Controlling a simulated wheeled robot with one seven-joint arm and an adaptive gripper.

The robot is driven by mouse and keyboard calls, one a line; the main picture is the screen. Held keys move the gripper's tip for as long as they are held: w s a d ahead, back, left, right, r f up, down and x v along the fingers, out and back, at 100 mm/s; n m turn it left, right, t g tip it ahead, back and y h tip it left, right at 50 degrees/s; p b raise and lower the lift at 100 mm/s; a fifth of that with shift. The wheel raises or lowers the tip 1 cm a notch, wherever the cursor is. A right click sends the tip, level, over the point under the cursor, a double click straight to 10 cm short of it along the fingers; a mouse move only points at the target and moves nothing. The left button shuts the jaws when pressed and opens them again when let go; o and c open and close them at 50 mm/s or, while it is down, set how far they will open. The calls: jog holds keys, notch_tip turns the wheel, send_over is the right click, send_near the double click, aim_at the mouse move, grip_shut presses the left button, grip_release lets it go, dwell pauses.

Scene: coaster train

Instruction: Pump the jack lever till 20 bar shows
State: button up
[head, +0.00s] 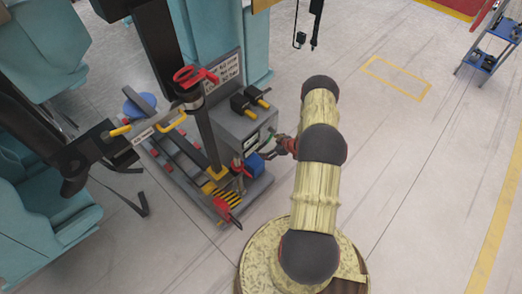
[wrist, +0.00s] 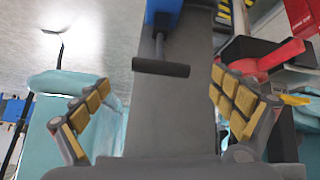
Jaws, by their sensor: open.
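A blue block (wrist: 165,12) with a black T-shaped handle (wrist: 160,67) below it shows in the wrist view; the handle lies between my fingers in the picture, and it looks like the jack lever, though I cannot be sure. The blue block also shows in the head view (head: 255,167), low on the grey machine base. My gripper (wrist: 158,82) is open, with its padded fingers wide apart and nothing between them visibly gripped. In the head view my gripper (head: 276,150) is beside the blue block, partly hidden by my arm. I cannot read any pressure value.
The grey machine base (head: 258,190) carries a dark post with a red handwheel (head: 195,76), black boxes with yellow handles (head: 250,100) and a red lever (head: 228,208). Teal seats (head: 45,230) stand at the left. Open floor (head: 430,150) lies at the right.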

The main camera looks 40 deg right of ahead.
aim_at(264, 145)
jog(key=b+x, duration=0.2)
jog(key=x, duration=0.4)
jog(key=shift+w+d+f, duration=0.1)
jog(key=shift+f, duration=0.35)
jog(key=shift+w+f+b, duration=0.35)
jog(key=shift+w+b, duration=0.05)
jog(key=shift+w, duration=0.1)
jog(key=c, duration=0.3)
jog(key=shift+d+r, duration=0.1)
jog(key=shift+r, duration=0.05)
jog(key=c, duration=1.1)
jog(key=shift+c, duration=0.8)
jog(key=shift+s+d+f+b, duration=0.1)
jog(key=shift+s+f+b, duration=0.3)
jog(key=shift+s+f, duration=0.2)
jog(key=o, duration=1.6)
jog(key=shift+d, duration=0.1)
jog(key=shift+c, duration=0.2)
